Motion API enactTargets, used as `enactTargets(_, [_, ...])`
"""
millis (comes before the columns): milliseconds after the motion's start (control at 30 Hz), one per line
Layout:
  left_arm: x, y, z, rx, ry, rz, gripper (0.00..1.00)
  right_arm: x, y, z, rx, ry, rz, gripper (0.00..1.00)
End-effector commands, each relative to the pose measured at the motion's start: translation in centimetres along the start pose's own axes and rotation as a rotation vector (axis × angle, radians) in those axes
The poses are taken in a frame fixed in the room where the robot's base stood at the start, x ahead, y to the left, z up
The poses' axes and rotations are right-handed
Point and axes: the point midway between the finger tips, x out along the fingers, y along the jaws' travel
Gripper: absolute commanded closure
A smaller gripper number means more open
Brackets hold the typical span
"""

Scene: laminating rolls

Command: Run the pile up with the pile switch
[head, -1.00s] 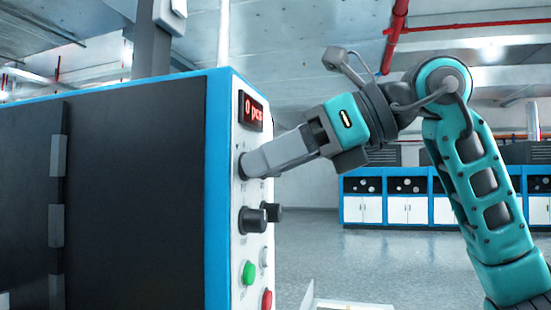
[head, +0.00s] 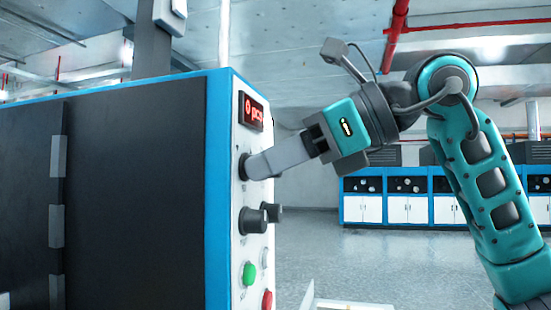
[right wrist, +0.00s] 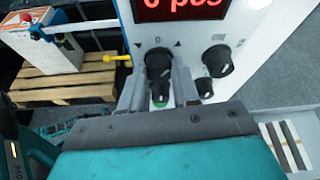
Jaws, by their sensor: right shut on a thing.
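The pile switch is a black rotary knob (right wrist: 158,62) on the white control panel (head: 236,205), with a 0 and an arrow on each side above it in the right wrist view. My right gripper (head: 250,167) is shut on the knob, its grey fingers on both sides of it in the right wrist view (right wrist: 158,75). In the head view the fingers largely hide the knob. My left gripper is not in view.
A red display (head: 251,111) sits above the knob. Two more black knobs, one large (head: 252,220), and green (head: 249,273) and red (head: 267,299) buttons sit below. A yellow-ended lever (right wrist: 117,58) is left of the panel. Open floor lies right of the machine.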

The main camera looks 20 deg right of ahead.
Motion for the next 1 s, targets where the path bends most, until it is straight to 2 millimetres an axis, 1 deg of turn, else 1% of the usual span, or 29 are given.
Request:
enactTargets(300, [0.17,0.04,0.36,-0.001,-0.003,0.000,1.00,-0.01,0.26,-0.10,-0.249,0.001,-0.104,1.00])
enactTargets(600, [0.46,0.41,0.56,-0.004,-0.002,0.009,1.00,0.03,0.40,-0.17,-0.449,0.000,-0.188,1.00])
enactTargets(800, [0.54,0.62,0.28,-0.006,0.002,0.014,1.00,0.06,0.47,-0.16,-0.533,-0.001,-0.222,1.00])
enactTargets(1000, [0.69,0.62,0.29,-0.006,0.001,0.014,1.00,0.06,0.49,-0.14,-0.573,-0.001,-0.237,1.00])
